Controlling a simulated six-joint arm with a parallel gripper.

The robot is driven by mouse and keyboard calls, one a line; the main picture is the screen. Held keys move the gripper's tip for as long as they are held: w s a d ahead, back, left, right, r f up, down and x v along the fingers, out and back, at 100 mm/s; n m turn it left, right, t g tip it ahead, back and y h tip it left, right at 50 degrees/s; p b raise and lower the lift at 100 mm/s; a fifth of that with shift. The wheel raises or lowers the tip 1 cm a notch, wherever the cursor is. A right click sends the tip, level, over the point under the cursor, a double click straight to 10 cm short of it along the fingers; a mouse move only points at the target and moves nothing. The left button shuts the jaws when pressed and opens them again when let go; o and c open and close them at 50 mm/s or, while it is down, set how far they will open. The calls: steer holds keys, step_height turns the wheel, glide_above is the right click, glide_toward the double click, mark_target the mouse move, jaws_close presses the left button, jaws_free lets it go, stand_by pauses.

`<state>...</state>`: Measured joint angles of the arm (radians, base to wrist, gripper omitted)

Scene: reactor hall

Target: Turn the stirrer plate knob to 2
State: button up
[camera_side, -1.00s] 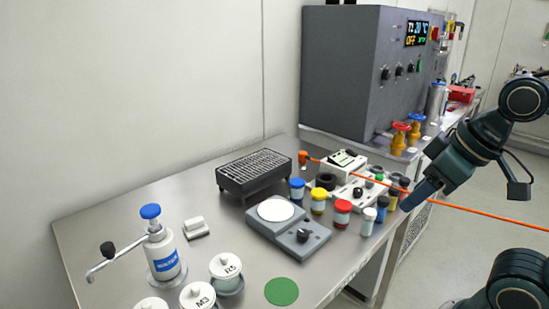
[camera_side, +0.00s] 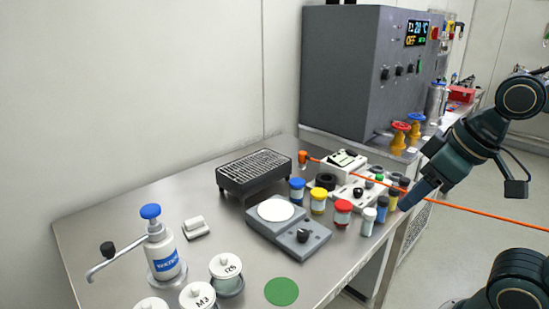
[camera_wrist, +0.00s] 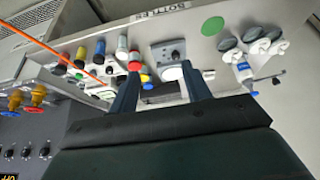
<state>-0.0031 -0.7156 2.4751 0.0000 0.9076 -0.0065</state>
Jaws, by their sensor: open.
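The stirrer plate (camera_side: 287,230) is a grey box with a white round top, standing mid-table in the side view. Its black knob (camera_side: 303,236) sits on the front right part of the box. The knob's pointer and scale are too small to read. In the wrist view the stirrer plate (camera_wrist: 170,50) lies beyond the fingertips, with its knob (camera_wrist: 176,54) visible. My gripper (camera_wrist: 160,77) is open and empty in the wrist view. In the side view my gripper (camera_side: 408,203) hangs at the table's right edge, well right of the plate, by the small bottles.
Bottles with blue, yellow, red and white caps (camera_side: 342,212) stand between my gripper and the stirrer plate. An orange cable (camera_side: 440,204) crosses near my gripper. A black rack (camera_side: 252,170), a water pump bottle (camera_side: 160,245) and white-lidded jars (camera_side: 226,272) stand farther left. A green disc (camera_side: 281,291) lies in front.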

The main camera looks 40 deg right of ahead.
steer(key=n+g, duration=0.3)
steer(key=g, duration=0.2)
glide_above(303, 232)
step_height(303, 232, down, 4)
steer(key=shift+f, duration=0.25)
step_height(303, 232, down, 14)
steer(key=shift+r, duration=0.1)
stand_by(0.6)
steer(key=shift+c, duration=0.2)
steer(key=c, duration=1)
